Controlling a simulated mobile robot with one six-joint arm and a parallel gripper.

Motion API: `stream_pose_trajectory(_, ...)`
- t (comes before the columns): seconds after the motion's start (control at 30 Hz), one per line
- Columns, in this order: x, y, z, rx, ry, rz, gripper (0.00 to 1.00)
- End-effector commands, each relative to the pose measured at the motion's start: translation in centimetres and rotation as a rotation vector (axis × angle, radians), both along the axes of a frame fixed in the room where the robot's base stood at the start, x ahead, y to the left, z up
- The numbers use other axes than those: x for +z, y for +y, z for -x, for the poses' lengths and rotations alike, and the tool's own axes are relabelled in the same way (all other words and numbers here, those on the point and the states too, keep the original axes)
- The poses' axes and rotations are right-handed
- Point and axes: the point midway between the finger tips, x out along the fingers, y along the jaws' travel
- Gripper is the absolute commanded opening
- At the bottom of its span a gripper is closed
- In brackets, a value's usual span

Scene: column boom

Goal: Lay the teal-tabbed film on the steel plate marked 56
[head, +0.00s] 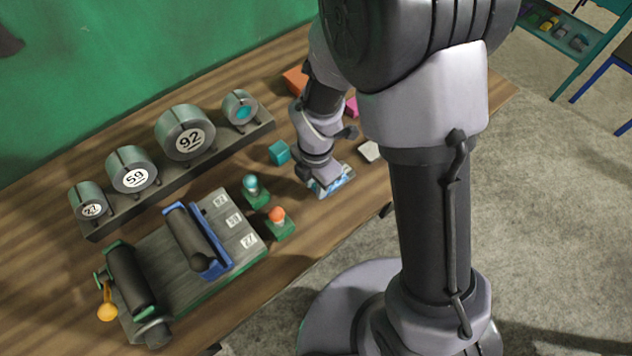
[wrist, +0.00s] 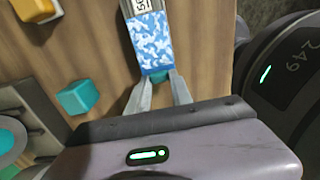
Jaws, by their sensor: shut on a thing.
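The film, blue and white patterned, shows in the wrist view (wrist: 150,40) and in the head view (head: 345,180). Its teal tab (wrist: 160,76) is between the fingertips of my gripper (wrist: 161,84), which is shut on it. Above the film in the wrist view a grey steel plate (wrist: 128,8) shows, with a turned, partly cut-off white label (wrist: 143,5) whose number I cannot read surely. The film overlaps the plate; I cannot tell whether it rests fully on it. In the head view my gripper (head: 314,188) is low over the table and mostly hidden by the wrist.
A teal cube (head: 279,152) stands left of my gripper. Orange (head: 294,80) and pink (head: 351,107) blocks and a pale piece (head: 370,150) lie behind or right. A rack of numbered cylinders (head: 185,133), two knobs on green bases (head: 279,222) and a roller press (head: 130,280) fill the left.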

Motion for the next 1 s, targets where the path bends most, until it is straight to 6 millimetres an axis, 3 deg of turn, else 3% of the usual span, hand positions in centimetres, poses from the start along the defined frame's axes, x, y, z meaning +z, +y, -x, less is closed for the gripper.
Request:
stream_pose_trajectory(0.33,-0.06,0.01,-0.01,0.0,0.0,0.0,0.0)
stream_pose_trajectory(0.37,-0.06,0.01,-0.01,0.0,0.0,0.0,0.3)
stream_pose_trajectory(0.47,-0.06,0.01,-0.01,0.0,0.0,0.0,0.5)
stream_pose_trajectory(0.7,-0.06,0.01,-0.01,0.0,0.0,0.0,0.52)
stream_pose_trajectory(0.8,-0.06,0.01,-0.01,0.0,0.0,0.0,0.71)
stream_pose_trajectory(1.0,-0.06,0.01,-0.01,0.0,0.0,0.0,0.73)
